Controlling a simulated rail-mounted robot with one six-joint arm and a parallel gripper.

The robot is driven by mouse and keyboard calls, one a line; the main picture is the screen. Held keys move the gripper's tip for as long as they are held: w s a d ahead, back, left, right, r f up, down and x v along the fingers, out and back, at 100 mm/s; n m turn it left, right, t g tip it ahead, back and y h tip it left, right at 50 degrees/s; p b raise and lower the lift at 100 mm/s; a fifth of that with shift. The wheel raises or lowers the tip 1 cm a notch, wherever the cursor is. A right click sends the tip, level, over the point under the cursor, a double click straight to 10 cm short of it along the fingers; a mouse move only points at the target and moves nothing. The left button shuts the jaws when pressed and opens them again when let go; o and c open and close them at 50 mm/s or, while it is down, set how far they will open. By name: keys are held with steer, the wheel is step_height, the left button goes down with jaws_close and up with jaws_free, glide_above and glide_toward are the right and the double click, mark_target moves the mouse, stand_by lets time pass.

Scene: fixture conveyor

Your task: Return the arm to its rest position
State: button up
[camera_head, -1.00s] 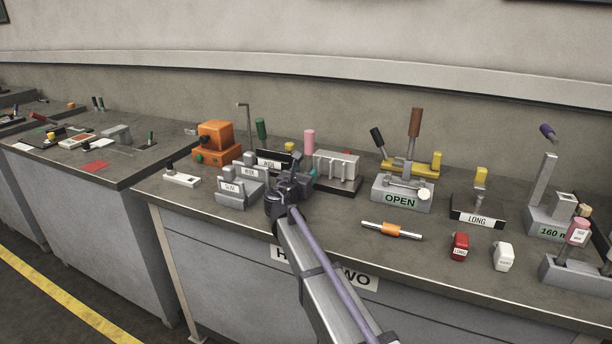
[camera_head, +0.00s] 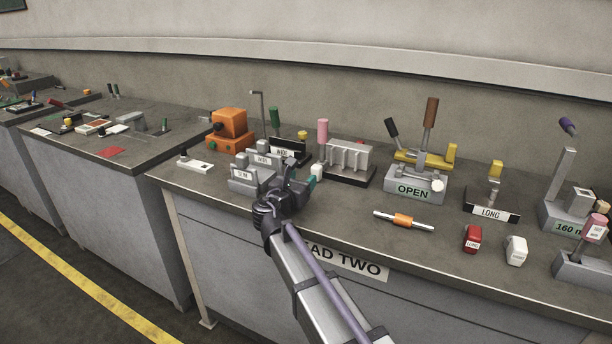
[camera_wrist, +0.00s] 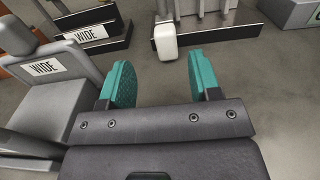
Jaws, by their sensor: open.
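My gripper (camera_head: 300,184) is over the front part of the bench, just right of the grey holder with a label plate (camera_head: 243,178). In the wrist view its two teal fingers (camera_wrist: 159,85) stand apart with nothing between them. A white block (camera_wrist: 165,41) lies beyond the fingertips, apart from them, by the base of a grey ribbed fixture (camera_head: 348,158). The grey holder marked WIDE (camera_wrist: 58,68) is close to the left of the fingers. My arm reaches up from the bottom of the head view.
An orange box (camera_head: 229,124) and a tall thin post stand behind left. The OPEN clamp (camera_head: 414,191) is to the right. A rod with an orange band (camera_head: 403,219), a red block (camera_head: 472,238) and a white block (camera_head: 515,250) lie along the front right. The bench's front edge is near my arm.

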steer(key=s+d+r+m+g+h+p, duration=0.1)
steer(key=s+d+r+m+g+p, duration=0.4)
steer(key=d+m+p, duration=0.4)
steer(key=s+d+r+m+g+p, duration=0.45)
steer(key=d+m+p, duration=0.25)
steer(key=d+p, duration=0.4)
steer(key=s+d+r+m+g+y+p, duration=0.2)
steer(key=s+r+m+g+y+p, duration=0.1)
steer(key=s+m+p, duration=0.4)
steer(key=s+d+r+m+g+y+p, duration=0.2)
steer(key=s+r+m+g+y+p, duration=0.2)
steer(key=s, duration=0.9)
step_height(320, 180, up, 3)
steer(key=m+p, duration=0.4)
steer(key=p, duration=0.1)
steer(key=shift+d+m+y+p, duration=0.3)
steer(key=shift+y+p, duration=0.05)
steer(key=shift+y, duration=0.05)
step_height(320, 180, down, 6)
steer(key=b, duration=0.5)
steer(key=shift+r+b, duration=0.1)
steer(key=shift+b, duration=0.3)
